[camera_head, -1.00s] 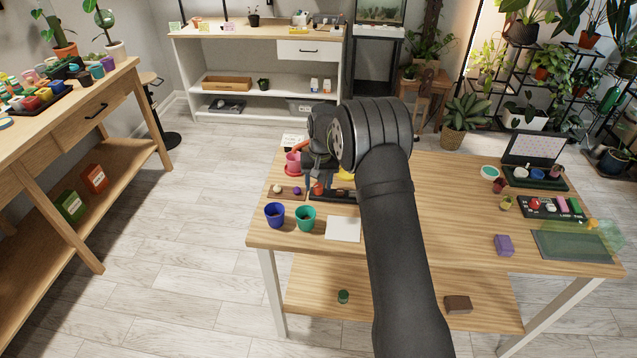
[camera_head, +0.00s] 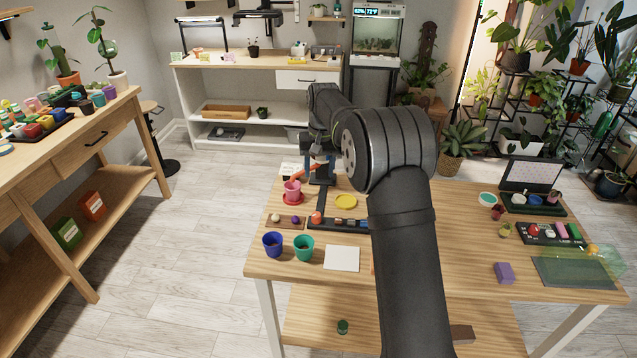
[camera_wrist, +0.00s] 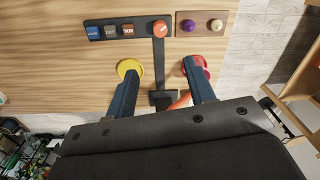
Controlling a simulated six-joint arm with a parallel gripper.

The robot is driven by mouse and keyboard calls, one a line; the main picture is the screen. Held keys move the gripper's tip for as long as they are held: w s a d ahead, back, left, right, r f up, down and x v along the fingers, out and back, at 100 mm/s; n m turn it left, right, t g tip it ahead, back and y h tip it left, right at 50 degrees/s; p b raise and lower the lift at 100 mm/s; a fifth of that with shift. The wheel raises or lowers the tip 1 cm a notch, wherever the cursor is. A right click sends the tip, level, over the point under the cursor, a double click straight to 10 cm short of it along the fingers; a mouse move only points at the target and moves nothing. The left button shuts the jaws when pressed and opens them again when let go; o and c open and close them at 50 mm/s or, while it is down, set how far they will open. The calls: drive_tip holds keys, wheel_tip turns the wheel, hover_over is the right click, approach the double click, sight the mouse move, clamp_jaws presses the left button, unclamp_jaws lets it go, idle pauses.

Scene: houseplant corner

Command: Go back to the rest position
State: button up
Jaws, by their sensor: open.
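My gripper (camera_wrist: 163,90) is open, with its two dark blue fingers spread apart and nothing between them that I can see it holding. In the head view my gripper (camera_head: 320,172) is over the far left part of the wooden table (camera_head: 450,200), partly hidden by my own arm. In the wrist view a yellow disc (camera_wrist: 130,68) lies near the left finger and a red saucer (camera_wrist: 205,68) near the right finger. A dark tray (camera_wrist: 128,28) with several small blocks and an orange-red knob (camera_wrist: 160,27) lies beyond the fingertips.
A pink pot (camera_head: 292,188), a blue pot (camera_head: 272,244) and a green pot (camera_head: 303,247) stand on the table's left side. A white square (camera_head: 342,258) lies near the front edge.

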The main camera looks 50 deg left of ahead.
sight(317, 214)
drive_tip(key=shift+r, duration=0.45)
drive_tip(key=f, duration=1.7)
drive_tip(key=shift+s+a+f, duration=0.2)
drive_tip(key=shift+s, duration=0.1)
drive_tip(key=shift+r, duration=0.1)
drive_tip(key=n, duration=0.9)
drive_tip(key=shift+h, duration=0.3)
drive_tip(key=shift+n, duration=0.6)
wheel_tip(317, 214, up, 9)
drive_tip(key=shift+w, duration=0.25)
idle(0.7)
